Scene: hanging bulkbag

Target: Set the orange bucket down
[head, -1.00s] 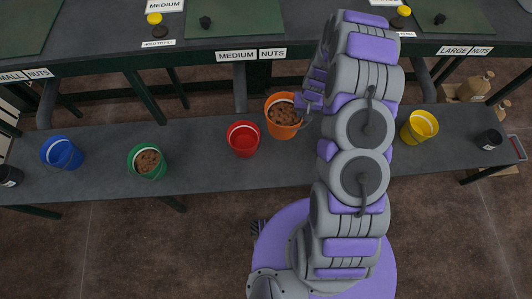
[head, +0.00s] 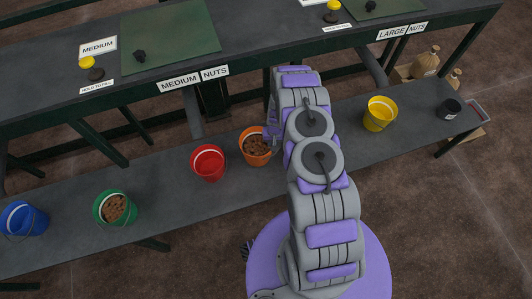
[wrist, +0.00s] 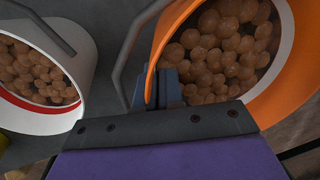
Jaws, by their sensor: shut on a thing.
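The orange bucket (head: 255,148) holds brown nuts and is upright at the lower bench, right of the red bucket (head: 208,165). It looks level with the other buckets, but I cannot tell whether its base touches the bench. My gripper (head: 272,135) is at its right rear rim, partly hidden by my arm. In the wrist view, the fingers (wrist: 170,90) are shut at the near edge of the orange bucket (wrist: 289,65), by its rim and grey handle. The exact contact is unclear.
The lower bench (head: 325,117) also carries a green bucket (head: 115,207) with nuts, a blue bucket (head: 22,219), a yellow bucket (head: 380,115) and a black cup (head: 448,110). The wrist view shows a white-walled, red-striped container (wrist: 62,85) with nuts beside the orange bucket.

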